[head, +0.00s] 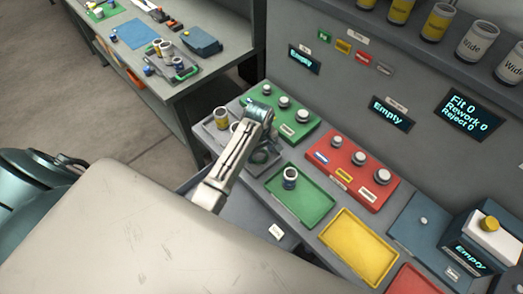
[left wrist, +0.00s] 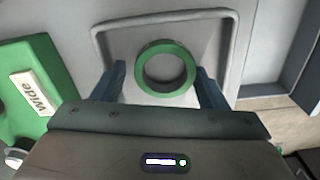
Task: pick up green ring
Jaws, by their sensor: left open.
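The green ring (left wrist: 141,75) lies flat on a grey tray (left wrist: 222,30) in the left wrist view, with its open hole facing the camera. My left gripper (left wrist: 158,70) is open, one finger on each side of the ring. Whether the fingers touch it or hover above it, I cannot tell. In the head view my left gripper (head: 262,150) reaches down over the grey tray (head: 208,130) and hides most of the ring. My right gripper is not in view.
A green board with knobs (head: 302,132) stands close beside the left gripper. A green tray (head: 312,208) holding a small cup (head: 290,177), a red board (head: 345,160) and a yellow tray (head: 358,250) lie to the right.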

